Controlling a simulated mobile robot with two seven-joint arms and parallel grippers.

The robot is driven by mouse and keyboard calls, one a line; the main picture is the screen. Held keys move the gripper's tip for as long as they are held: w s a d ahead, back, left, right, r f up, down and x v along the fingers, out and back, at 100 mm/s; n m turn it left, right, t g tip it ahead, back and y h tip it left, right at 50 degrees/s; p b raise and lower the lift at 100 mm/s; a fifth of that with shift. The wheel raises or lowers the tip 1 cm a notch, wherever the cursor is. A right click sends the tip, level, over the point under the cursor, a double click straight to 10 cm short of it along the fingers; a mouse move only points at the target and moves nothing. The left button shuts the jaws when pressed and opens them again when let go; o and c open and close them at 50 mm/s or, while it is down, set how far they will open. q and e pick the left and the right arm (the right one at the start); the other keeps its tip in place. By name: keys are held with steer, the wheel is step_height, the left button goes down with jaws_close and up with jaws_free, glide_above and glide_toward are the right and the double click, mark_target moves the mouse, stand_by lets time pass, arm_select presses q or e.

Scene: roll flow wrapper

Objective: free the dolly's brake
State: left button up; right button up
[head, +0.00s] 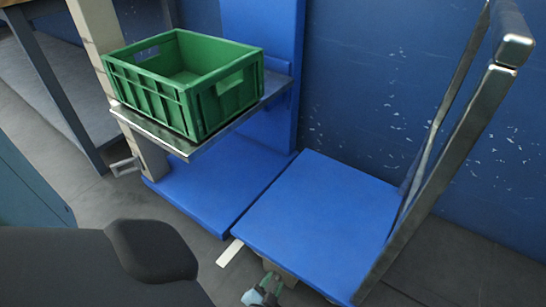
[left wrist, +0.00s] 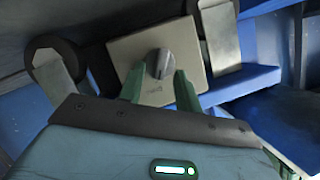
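The dolly (head: 320,215) has a blue deck and a metal push handle at right. Under its front edge is a beige box (head: 281,271), mostly hidden in the head view. In the left wrist view this beige plate (left wrist: 205,62) carries a grey knob (left wrist: 159,62), apparently the brake, between two casters. My left gripper (head: 263,291) is low at the dolly's front edge. In the left wrist view its green fingers (left wrist: 159,77) are apart, one on each side of the knob's lower part. I cannot tell whether they touch it. My right gripper is not in view.
A blue stand (head: 210,180) with a metal shelf (head: 155,130) is left of the dolly, and a green crate (head: 185,85) sits on the shelf. A pale strip (head: 230,253) lies on the floor by the dolly's corner. A blue wall (head: 400,80) is behind.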

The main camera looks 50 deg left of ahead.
arm_select(q)
steer(key=shift+w, duration=0.15)
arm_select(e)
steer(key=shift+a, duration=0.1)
arm_select(q)
steer(key=shift+c, duration=0.4)
jaws_close()
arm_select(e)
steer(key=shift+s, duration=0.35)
